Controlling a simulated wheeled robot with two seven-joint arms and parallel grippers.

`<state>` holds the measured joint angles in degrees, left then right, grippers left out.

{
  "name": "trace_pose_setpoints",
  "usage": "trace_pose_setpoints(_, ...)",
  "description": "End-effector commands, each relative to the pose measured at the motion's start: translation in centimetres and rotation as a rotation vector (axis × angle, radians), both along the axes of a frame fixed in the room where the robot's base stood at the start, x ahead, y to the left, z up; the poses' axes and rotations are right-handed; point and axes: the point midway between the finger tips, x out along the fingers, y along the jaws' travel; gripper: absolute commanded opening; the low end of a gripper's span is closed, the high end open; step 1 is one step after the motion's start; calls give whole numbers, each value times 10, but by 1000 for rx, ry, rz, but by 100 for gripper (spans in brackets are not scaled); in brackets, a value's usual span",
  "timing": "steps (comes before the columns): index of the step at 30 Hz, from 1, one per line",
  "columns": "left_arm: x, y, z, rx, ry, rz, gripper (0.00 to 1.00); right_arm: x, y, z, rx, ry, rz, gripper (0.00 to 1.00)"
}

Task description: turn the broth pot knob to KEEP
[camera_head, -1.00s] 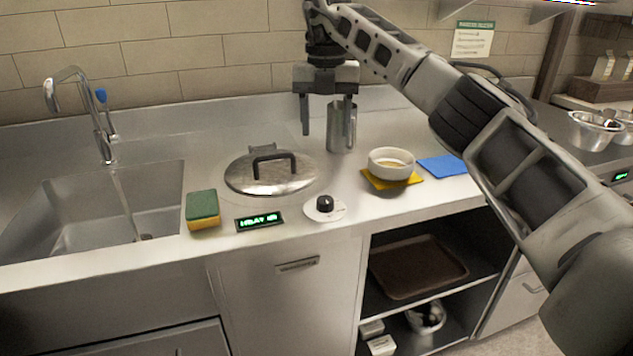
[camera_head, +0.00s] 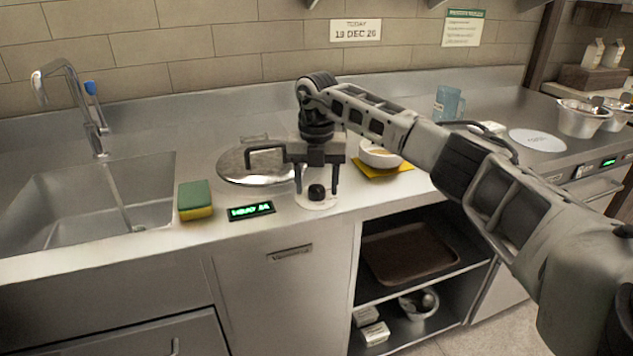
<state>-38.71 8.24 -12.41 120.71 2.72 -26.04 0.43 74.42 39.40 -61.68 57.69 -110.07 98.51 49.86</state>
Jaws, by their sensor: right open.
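The broth pot knob (camera_head: 317,192) is a small black knob on a round white dial plate (camera_head: 318,204) at the counter's front edge. My right gripper (camera_head: 317,191) is open and points down, with one finger on each side of the knob in the picture. I cannot tell whether the fingers touch it. The plate's markings are too small and covered to read. A lit green display (camera_head: 251,210) lies left of the knob; its text is not clearly legible. The round steel lid (camera_head: 240,168) of the pot sits behind, partly hidden by my gripper. My left gripper is not in view.
A green and yellow sponge (camera_head: 195,200) lies beside the sink (camera_head: 60,215). A white bowl (camera_head: 380,153) on a yellow cloth (camera_head: 385,171) stands close right of my gripper. A clear blue jug (camera_head: 447,104) stands further back. An open shelf with a brown tray (camera_head: 408,250) is below.

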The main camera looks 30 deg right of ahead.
Motion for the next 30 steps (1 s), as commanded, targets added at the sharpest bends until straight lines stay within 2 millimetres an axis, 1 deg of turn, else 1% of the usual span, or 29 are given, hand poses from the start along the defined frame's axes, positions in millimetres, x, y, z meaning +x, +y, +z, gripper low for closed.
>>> trace_pose_setpoints(9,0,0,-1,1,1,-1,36,0,0,-3,0,0,1,56)
trace_pose_setpoints(10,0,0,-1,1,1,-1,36,0,0,-3,0,0,1,50)
trace_pose_setpoints(11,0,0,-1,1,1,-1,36,0,0,-3,0,0,1,42)
trace_pose_setpoints(12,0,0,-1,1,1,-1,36,0,0,-3,0,0,1,31)
trace_pose_setpoints(14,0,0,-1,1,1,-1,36,0,0,-3,0,0,1,14)
trace_pose_setpoints(15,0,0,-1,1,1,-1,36,0,0,-3,0,0,1,11)
trace_pose_setpoints(23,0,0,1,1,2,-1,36,0,0,-2,-1,1,16,11)
trace_pose_setpoints(30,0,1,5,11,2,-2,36,0,0,-1,-1,1,119,11)
